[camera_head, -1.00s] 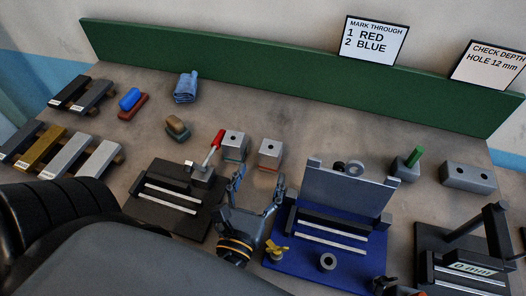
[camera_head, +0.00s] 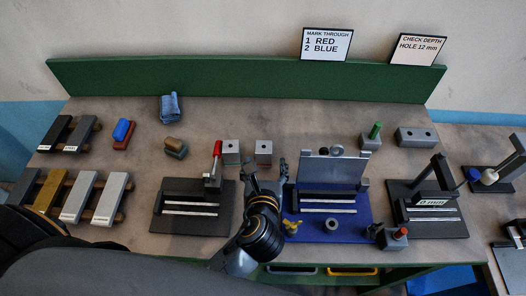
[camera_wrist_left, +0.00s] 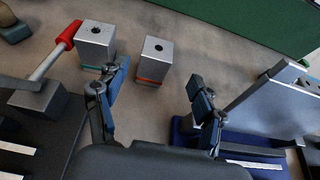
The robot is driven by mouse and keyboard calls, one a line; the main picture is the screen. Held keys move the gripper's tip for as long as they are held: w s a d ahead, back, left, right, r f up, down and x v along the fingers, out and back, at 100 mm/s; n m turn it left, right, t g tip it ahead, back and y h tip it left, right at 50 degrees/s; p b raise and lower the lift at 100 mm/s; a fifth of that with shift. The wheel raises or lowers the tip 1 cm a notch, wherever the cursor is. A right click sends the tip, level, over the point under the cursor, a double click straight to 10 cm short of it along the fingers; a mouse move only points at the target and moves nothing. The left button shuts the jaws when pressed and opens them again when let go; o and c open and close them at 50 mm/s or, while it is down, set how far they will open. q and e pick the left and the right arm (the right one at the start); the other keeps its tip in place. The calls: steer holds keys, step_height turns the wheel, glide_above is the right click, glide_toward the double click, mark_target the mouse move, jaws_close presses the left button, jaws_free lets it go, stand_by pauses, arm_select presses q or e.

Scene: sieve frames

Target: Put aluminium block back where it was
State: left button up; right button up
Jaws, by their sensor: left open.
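Two silver blocks with a hole in the top stand side by side behind the fixtures: one on a teal base (camera_head: 231,152), one on a red base (camera_head: 263,153). Silver bars (camera_head: 79,198) lie on the left rack beside a brass one; I cannot tell which piece is the aluminium block. My left gripper (camera_head: 266,170) is open and empty, just in front of the red-based block. In the left wrist view this block (camera_wrist_left: 154,60) shows beyond the gap between the fingers (camera_wrist_left: 158,88), and the teal-based block (camera_wrist_left: 96,42) is beside the left finger. My right gripper is not seen.
A dark fixture (camera_head: 170,222) with a red-handled lever stands left of my gripper, a blue fixture (camera_head: 362,218) with an upright grey plate right of it. A depth gauge (camera_head: 430,222) is farther right. Bare bench lies behind the two blocks.

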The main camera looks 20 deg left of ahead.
mark_target(264, 155)
arm_select(q)
steer(key=shift+x, duration=0.85)
steer(key=shift+w+a+f, duration=0.1)
steer(key=shift+w+a, duration=0.2)
steer(key=shift+w+a+f, duration=0.15)
steer(key=shift+w, duration=0.2)
steer(key=p+x, duration=0.1)
steer(key=x, duration=0.2)
steer(key=shift+w+f, duration=0.25)
steer(key=shift+f, duration=0.05)
steer(key=shift+w+a+f, duration=0.25)
steer(key=shift+w, duration=0.2)
steer(key=shift+c, duration=1.3)
jaws_close()
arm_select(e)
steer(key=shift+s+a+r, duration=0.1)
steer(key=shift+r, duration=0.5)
arm_select(q)
steer(key=shift+r, duration=0.1)
